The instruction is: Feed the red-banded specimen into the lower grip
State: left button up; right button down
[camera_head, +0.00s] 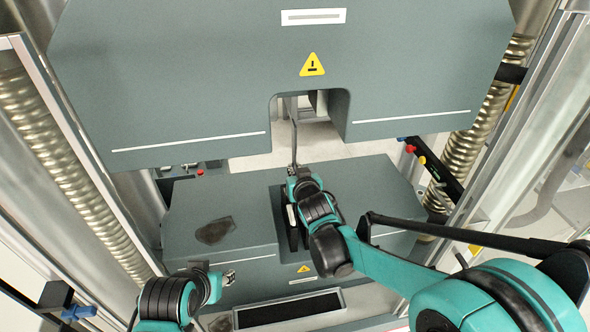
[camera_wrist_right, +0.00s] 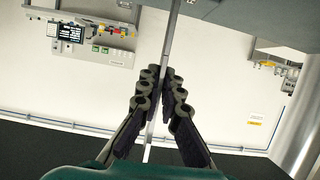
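A thin grey specimen strip (camera_head: 294,142) stands upright below the opening in the upper block. My right gripper (camera_head: 294,172) is at the strip's lower part. In the right wrist view the strip (camera_wrist_right: 172,45) runs between the pads of my right gripper (camera_wrist_right: 160,92), which are closed around it, and its bottom end shows below them. I cannot make out a red band. The lower grip's block (camera_head: 235,247) lies beneath, its central slot mostly hidden by my right arm. My left gripper (camera_head: 229,278) is low at left, away from the strip; its finger opening is unclear.
The large upper block (camera_head: 200,80) with a yellow warning sign (camera_head: 312,65) overhangs the workspace. Threaded columns (camera_head: 65,165) stand at both sides. A dark patch (camera_head: 215,231) lies on the lower block. A black-lined tray (camera_head: 327,303) sits in front.

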jog(key=shift+f, duration=0.15)
dwell(0.4)
jog(key=c, duration=1.6)
grip_release()
jog(key=shift+c, duration=0.2)
jog(key=v, duration=1.2)
jog(key=s+d+f+g+h+b, duration=0.1)
jog(key=s+d+f+b, duration=0.4)
jog(key=f, duration=0.5)
jog(key=s+d+f+m+g+b, duration=0.1)
jog(key=s+d+f+g+b, duration=0.2)
jog(key=s+d+f+b, duration=0.2)
jog(key=s+d+f+m+g+h+b, duration=0.1)
jog(key=s+d+f+g+b, duration=0.1)
jog(key=s+d+f+b, duration=0.3)
jog(key=s+f+b, duration=0.4)
jog(key=f+b, duration=0.2)
jog(key=f, duration=0.4)
jog(key=shift+s+d+g+h, duration=0.2)
jog(key=shift+d+g+h, duration=0.1)
